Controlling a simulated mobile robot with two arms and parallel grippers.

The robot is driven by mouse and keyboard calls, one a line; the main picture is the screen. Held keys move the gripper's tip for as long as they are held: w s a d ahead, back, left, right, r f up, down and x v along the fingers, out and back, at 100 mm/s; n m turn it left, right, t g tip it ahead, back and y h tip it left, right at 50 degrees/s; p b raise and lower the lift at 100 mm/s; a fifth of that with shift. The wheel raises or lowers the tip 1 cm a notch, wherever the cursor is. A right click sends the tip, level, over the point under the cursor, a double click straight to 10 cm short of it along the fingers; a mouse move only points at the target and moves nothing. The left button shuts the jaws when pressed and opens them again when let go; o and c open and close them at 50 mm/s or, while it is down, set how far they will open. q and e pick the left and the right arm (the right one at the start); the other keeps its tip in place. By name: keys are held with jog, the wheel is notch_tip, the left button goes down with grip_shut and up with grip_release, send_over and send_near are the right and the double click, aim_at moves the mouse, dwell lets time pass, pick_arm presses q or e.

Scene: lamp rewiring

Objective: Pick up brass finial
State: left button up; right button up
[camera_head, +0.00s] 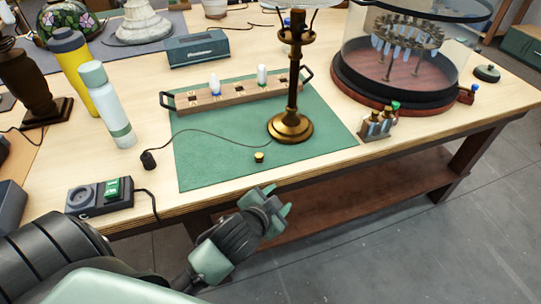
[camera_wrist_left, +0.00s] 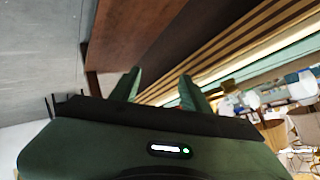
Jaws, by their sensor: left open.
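A small brass finial (camera_head: 259,157) sits on the green mat (camera_head: 215,160), near the mat's front edge, in the head view. It stands a little in front of the brass lamp (camera_head: 290,125). My left gripper (camera_head: 277,200) is open and empty, in front of the table edge and apart from the finial. In the left wrist view the two green fingers (camera_wrist_left: 158,92) are spread, with the table edge beyond them. I cannot make out the finial in the wrist view. My right gripper is in neither view.
A wooden rack (camera_head: 232,96) with bulbs lies behind the lamp. A black plug (camera_head: 148,160) on a cord lies left of the mat, by a switch box (camera_head: 100,196). Bottles (camera_head: 107,105) stand at left. A small rack of vials (camera_head: 377,125) and a glass-domed stand (camera_head: 390,95) are at right.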

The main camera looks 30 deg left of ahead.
pick_arm(q)
jog(key=w+d+r+m+t+h, duration=0.2)
jog(key=w+d+r+m+t, duration=0.25)
jog(key=r, duration=0.45)
jog(key=w+d+r+m+t+h, duration=0.35)
jog(key=w+r+m, duration=0.2)
jog(key=r, duration=0.35)
jog(key=s+d+r+m+g+h, duration=0.1)
jog(key=d+r+m+g+h, duration=0.2)
jog(key=d+m+g+h, duration=0.55)
jog(key=s+d+r+m+g+h, duration=0.2)
jog(key=d+r+m+h, duration=0.3)
jog(key=m, duration=0.9)
jog(key=m+g+y, duration=0.9)
jog(key=m+y, duration=0.2)
jog(key=y, duration=0.7)
send_over(257, 155)
jog(key=shift+t, duration=0.25)
notch_tip(257, 155, down, 14)
jog(key=shift+r, duration=0.1)
notch_tip(257, 155, down, 6)
jog(key=shift+f+p, duration=0.1)
jog(key=shift+p, duration=0.65)
jog(key=shift+f, duration=0.65)
grip_shut()
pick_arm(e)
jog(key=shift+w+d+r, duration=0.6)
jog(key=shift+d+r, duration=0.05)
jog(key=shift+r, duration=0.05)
